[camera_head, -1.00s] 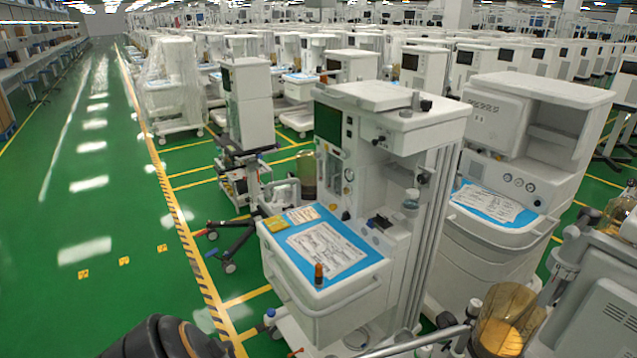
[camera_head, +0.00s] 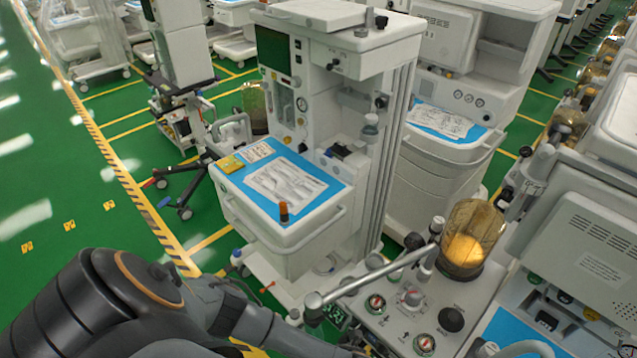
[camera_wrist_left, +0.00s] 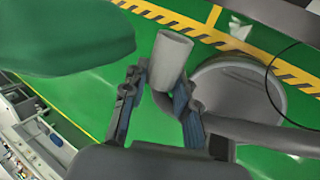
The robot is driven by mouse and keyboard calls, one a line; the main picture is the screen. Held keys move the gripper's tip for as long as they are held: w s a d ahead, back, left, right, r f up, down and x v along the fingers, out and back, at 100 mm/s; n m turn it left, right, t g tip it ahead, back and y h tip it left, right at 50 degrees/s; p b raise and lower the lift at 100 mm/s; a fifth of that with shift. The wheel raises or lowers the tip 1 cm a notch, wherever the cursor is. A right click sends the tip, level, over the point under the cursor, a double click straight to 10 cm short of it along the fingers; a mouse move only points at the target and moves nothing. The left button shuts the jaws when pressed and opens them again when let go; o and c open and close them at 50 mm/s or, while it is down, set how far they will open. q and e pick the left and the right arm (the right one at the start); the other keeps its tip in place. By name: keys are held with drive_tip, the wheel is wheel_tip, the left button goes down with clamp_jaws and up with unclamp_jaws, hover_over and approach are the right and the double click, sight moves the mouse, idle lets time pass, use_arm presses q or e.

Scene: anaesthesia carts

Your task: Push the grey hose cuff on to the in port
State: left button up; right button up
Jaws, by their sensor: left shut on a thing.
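In the left wrist view, a light grey hose cuff (camera_wrist_left: 172,56) stands up between the two fingers of my left gripper (camera_wrist_left: 158,98). The fingers are shut on it, and its open end points up. A grey hose (camera_wrist_left: 255,134) runs off to the right from behind the fingers. In the head view my left arm comes in from the lower left, and its gripper is out of frame. The cart at the lower right carries an amber canister (camera_head: 470,240) and a metal arm (camera_head: 372,275). I cannot make out which part is the in port. My right gripper is not in view.
A dark green bag-like shape (camera_wrist_left: 62,38) fills the upper left of the wrist view. A pale round thing (camera_wrist_left: 240,92) is behind the hose. A cart with a blue worktop (camera_head: 325,188) stands beyond my arm.

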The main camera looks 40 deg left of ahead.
use_arm(q)
drive_tip(key=w, duration=0.2)
drive_tip(key=shift+w+d+b, duration=0.3)
drive_tip(key=shift+w+b, duration=0.05)
drive_tip(key=shift+w, duration=1)
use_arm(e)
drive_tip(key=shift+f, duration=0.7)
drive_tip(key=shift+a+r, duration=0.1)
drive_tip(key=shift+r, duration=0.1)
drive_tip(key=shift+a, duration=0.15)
use_arm(q)
drive_tip(key=shift+p, duration=0.35)
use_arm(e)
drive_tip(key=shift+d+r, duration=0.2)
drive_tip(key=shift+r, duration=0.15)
use_arm(q)
drive_tip(key=shift+w+d+b, duration=0.1)
drive_tip(key=shift+w+b, duration=0.35)
drive_tip(key=shift+w, duration=0.45)
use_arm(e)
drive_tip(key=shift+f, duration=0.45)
use_arm(q)
drive_tip(key=shift+w, duration=0.55)
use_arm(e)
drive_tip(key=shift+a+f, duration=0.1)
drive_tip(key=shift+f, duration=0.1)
use_arm(q)
drive_tip(key=o, duration=1.1)
